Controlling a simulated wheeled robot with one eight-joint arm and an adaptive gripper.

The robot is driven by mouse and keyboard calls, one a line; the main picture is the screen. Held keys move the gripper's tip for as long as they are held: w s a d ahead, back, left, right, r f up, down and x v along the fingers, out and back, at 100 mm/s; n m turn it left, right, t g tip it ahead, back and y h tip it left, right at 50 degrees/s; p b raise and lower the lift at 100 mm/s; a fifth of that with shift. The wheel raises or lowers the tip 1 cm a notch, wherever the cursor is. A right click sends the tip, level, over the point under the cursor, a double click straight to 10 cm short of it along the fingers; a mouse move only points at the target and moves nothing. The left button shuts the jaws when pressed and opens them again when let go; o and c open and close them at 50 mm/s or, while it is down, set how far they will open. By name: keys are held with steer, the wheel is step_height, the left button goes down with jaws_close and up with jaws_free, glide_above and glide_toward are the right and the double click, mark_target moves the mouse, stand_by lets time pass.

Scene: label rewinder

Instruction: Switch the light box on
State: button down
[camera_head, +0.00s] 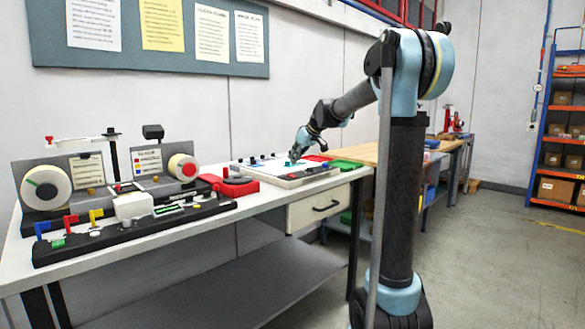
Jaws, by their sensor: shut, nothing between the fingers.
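A flat white-topped box with a dark frame, which looks like the light box (312,178), lies on the white workbench at its right part. Small dark knobs or parts show along its back left edge and a small red spot near its front right; I cannot tell which is its switch. My gripper (291,162) is shut and empty, pointing down at the top of the box. I cannot tell whether it touches the surface. The fingertips are small and partly blend with the box. Whether the box is lit is not clear.
The label rewinder (108,180) with two rolls stands at the left of the workbench (285,203). Red and green mats (345,165) lie behind the box at right. A drawer (318,208) is below.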

steer(key=s+d+f+v, duration=0.1)
steer(key=v, duration=0.8)
steer(key=shift+d, duration=0.15)
steer(key=shift+s+f, duration=0.1)
steer(key=shift+f, duration=0.1)
steer(key=s+d+f+m+g+h, duration=0.1)
steer(key=s+d+f, duration=0.4)
steer(key=s+f, duration=0.5)
steer(key=s+d+f+m+g+h, duration=0.1)
steer(key=s+d+f+m+h, duration=0.2)
steer(key=s+f, duration=0.8)
steer(key=s+d+f+m+g+h, duration=0.1)
steer(key=s+d+f+m, duration=0.4)
steer(key=s+f, duration=0.6)
steer(key=s+d, duration=0.2)
steer(key=s, duration=0.8)
steer(key=shift+s+d+f+h, duration=0.2)
steer(key=shift+d+f+h, duration=0.05)
steer(key=shift+h, duration=0.15)
steer(key=shift+w+f+g, duration=0.2)
steer(key=shift+w+g, duration=0.1)
steer(key=shift+w, duration=0.2)
steer(key=c, duration=2.3)
jaws_free()
